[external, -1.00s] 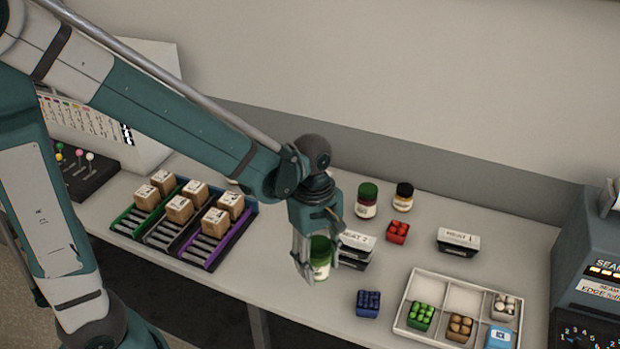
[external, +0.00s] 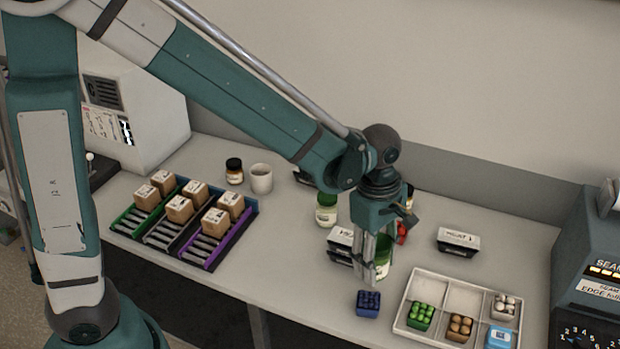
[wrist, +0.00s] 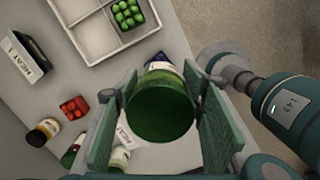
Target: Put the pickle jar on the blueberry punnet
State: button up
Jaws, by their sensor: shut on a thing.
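The pickle jar (external: 383,268), green with a dark green lid, is held upright in my gripper (external: 374,262). In the wrist view its lid (wrist: 162,112) sits between both finger pads, and my gripper is shut on it. The blueberry punnet (external: 368,304), a small dark blue box, stands on the table left of the divided tray. The jar shows just above and slightly right of it in the external view, apart from it. In the wrist view the punnet (wrist: 154,58) is mostly hidden behind the jar.
The divided tray (external: 402,312) holds green, brown and white punnets and a blue box. Crates of cartons (external: 150,228) are at left.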

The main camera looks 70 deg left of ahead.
jog(key=shift+f, duration=0.1)
send_over(373, 302)
jog(key=shift+s+a+f, duration=0.1)
jog(key=shift+a+f, duration=0.05)
jog(key=shift+f, duration=1.25)
jog(key=shift+s+a+f, duration=0.1)
jog(key=shift+a+f, duration=0.05)
jog(key=shift+f, duration=1.25)
jog(key=shift+f, duration=0.1)
jog(key=shift+f, duration=2)
jog(key=shift+f+b, duration=0.2)
jog(key=shift+b, duration=0.2)
jog(key=o, duration=1.2)
jog(key=shift+o, duration=0.2)
jog(key=shift+r, duration=0.25)
jog(key=shift+s+a+r+p, duration=0.15)
jog(key=shift+a+r, duration=0.1)
jog(key=shift+r, duration=1.7)
jog(key=shift+a+r+p, duration=0.2)
jog(key=shift+r, duration=1.8)
jog(key=shift+s+a+r+p, duration=0.15)
jog(key=shift+a+r, duration=0.1)
jog(key=shift+r, duration=1.7)
jog(key=shift+w, duration=0.1)
